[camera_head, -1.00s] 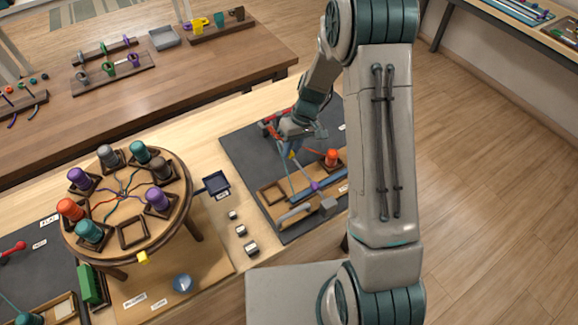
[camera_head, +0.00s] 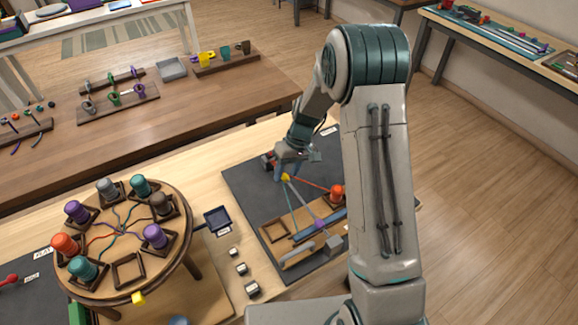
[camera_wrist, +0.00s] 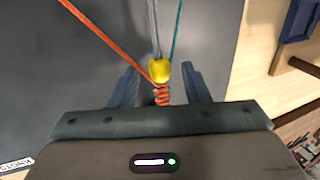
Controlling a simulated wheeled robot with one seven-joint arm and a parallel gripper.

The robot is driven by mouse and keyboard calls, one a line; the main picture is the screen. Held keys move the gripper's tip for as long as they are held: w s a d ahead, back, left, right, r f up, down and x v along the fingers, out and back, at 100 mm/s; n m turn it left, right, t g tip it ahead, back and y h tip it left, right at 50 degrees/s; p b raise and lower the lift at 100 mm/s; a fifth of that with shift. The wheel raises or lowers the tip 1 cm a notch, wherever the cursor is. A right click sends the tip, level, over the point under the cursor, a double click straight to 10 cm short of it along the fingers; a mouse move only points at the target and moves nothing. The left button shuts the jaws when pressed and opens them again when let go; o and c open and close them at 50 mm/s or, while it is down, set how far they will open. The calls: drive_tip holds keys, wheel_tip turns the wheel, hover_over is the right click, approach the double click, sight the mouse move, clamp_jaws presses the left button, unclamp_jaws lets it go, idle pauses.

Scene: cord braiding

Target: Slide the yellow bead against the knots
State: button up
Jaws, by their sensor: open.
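The yellow bead (camera_wrist: 159,71) shows in the wrist view, touching or very near the top of the orange knots (camera_wrist: 162,95). An orange cord (camera_wrist: 105,39), a grey cord (camera_wrist: 154,25) and a teal cord (camera_wrist: 177,28) run away from the bead. My gripper (camera_wrist: 160,82) is open, with one blue finger on each side of the bead and knots. In the head view the bead (camera_head: 285,177) is a small yellow spot just below my gripper (camera_head: 287,170). Whether a finger touches the bead cannot be told.
A dark mat (camera_head: 240,180) lies under the cords. A wooden board (camera_head: 268,233) holds an orange spool (camera_head: 337,192) and a purple piece (camera_head: 319,224). A round braiding stand (camera_head: 110,290) with several spools stands at left. A small dark tray (camera_head: 217,221) lies between.

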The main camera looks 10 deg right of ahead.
drive_tip(key=b+v, duration=0.2)
drive_tip(key=v, duration=1.1)
drive_tip(key=shift+d+r, duration=0.15)
drive_tip(key=shift+r, duration=0.2)
